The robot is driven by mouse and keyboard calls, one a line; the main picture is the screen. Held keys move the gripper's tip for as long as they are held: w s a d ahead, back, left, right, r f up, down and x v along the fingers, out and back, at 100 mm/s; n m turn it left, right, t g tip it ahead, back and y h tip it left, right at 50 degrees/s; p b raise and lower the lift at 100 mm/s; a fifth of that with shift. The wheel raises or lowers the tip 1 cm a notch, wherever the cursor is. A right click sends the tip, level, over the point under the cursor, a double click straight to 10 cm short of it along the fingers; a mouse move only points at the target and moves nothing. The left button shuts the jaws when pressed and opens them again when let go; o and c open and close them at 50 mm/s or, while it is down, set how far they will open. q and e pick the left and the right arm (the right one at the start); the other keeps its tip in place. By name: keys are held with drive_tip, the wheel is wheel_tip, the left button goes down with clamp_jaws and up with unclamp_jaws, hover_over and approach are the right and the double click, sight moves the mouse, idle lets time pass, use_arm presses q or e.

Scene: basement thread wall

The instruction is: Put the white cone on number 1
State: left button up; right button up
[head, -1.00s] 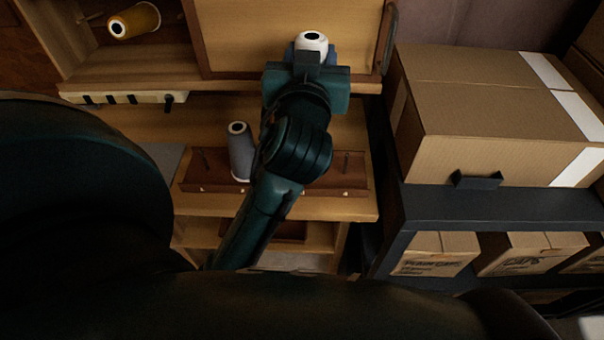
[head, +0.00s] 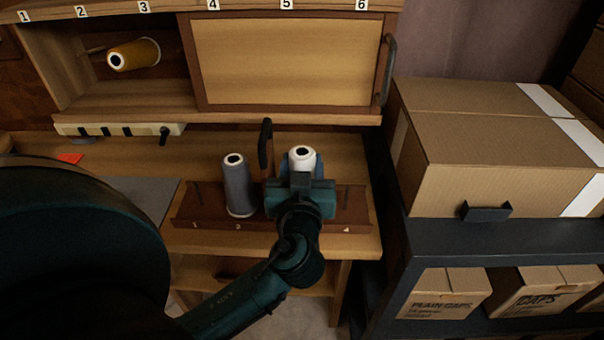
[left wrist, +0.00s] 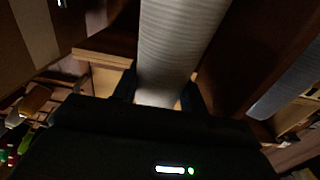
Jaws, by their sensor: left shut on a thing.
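My left gripper (head: 301,182) is shut on the white cone (head: 302,158), which is upright. The cone also fills the upper middle of the left wrist view (left wrist: 180,45), between the fingers. In the head view the cone is over the right half of a brown peg rack (head: 186,213), between the grey cone and the label 4. Whether its base touches the rack is hidden by the gripper. Number 1 (head: 194,225) is on the rack's left end, with no cone there. A grey cone (head: 238,188) stands at number 2. My right gripper is not in view.
A cabinet has numbers 1 to 6 along its top edge, a closed wooden panel (head: 285,60) and a yellow cone (head: 135,54) lying in its left opening. A dark upright handle (head: 265,145) rises behind the rack, right of the grey cone. Cardboard boxes (head: 480,130) fill the right.

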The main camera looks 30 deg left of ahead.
use_arm(q)
drive_tip(key=shift+f, duration=0.85)
drive_tip(key=shift+f+b, duration=0.25)
drive_tip(key=shift+b, duration=0.05)
drive_tip(key=o, duration=1)
drive_tip(key=shift+o, duration=0.2)
drive_tip(key=shift+r, duration=0.2)
